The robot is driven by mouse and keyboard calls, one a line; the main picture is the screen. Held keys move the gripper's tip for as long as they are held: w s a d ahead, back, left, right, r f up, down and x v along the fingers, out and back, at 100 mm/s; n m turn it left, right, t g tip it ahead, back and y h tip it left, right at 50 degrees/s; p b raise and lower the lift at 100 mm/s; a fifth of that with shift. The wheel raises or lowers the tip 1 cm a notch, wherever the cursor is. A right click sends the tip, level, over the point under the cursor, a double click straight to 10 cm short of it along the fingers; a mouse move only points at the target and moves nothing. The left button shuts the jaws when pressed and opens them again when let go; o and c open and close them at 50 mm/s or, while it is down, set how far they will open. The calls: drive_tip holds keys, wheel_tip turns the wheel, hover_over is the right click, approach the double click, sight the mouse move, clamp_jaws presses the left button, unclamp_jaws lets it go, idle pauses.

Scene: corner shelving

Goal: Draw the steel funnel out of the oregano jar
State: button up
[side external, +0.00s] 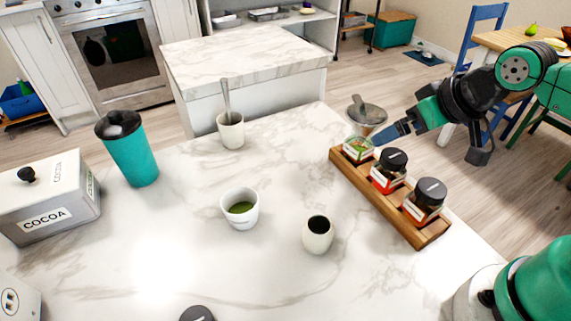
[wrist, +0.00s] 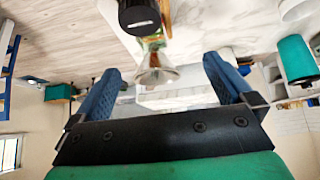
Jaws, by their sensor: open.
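The steel funnel (side external: 368,113) stands mouth up in the oregano jar (side external: 358,150), a glass jar with green contents at the far end of a wooden rack. My gripper (side external: 388,134) is beside the funnel, low near the jar's top, with its blue fingers pointing toward it. In the wrist view, which looks upside down, the funnel (wrist: 156,72) lies in the gap between the two spread fingers (wrist: 164,68), with visible room on both sides. The fingers are open and empty. The funnel's spout is hidden, and only part of the jar (wrist: 154,42) shows there.
The wooden rack (side external: 432,236) also holds two black-lidded jars (side external: 388,172) (side external: 425,200) close to my gripper. A white cup with a utensil (side external: 231,132), a cup with green contents (side external: 240,208) and a small dark-topped pot (side external: 318,236) stand left. The marble between is clear.

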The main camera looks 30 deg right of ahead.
drive_tip(key=shift+w+r, duration=0.2)
drive_tip(key=shift+r, duration=0.05)
drive_tip(key=w+r+m+g, duration=0.2)
drive_tip(key=w+r+g, duration=0.1)
drive_tip(key=w, duration=0.1)
drive_tip(key=m+g, duration=0.3)
drive_tip(key=g, duration=0.1)
approach(366, 118)
drive_tip(key=shift+s+a+r, duration=0.15)
drive_tip(key=shift+s+a, duration=0.4)
drive_tip(key=shift+a, duration=0.25)
drive_tip(key=shift+f, duration=4.5)
